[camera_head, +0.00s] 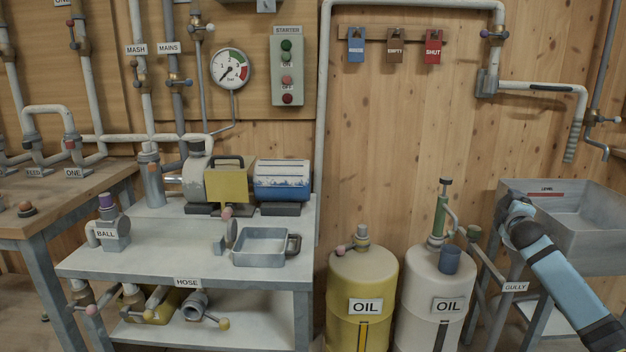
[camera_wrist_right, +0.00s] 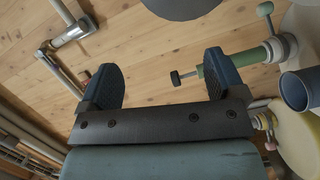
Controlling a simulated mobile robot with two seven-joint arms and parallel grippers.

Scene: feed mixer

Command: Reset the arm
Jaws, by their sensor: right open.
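My right arm comes in from the lower right of the head view. Its gripper (camera_head: 516,214) is in front of the left end of the grey metal trough (camera_head: 590,237). In the right wrist view my right gripper (camera_wrist_right: 160,80) has its two dark fingers spread wide, with nothing between them. Beyond it in that view is the wooden wall. My left gripper is not in view.
A yellow oil drum (camera_head: 362,280) and a white oil drum (camera_head: 425,285) stand left of my right arm. The blue cup (camera_head: 450,260) is on the white drum beside the green pump (camera_head: 440,215). A grey workbench (camera_head: 150,256) stands further left. Pipes run along the wall.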

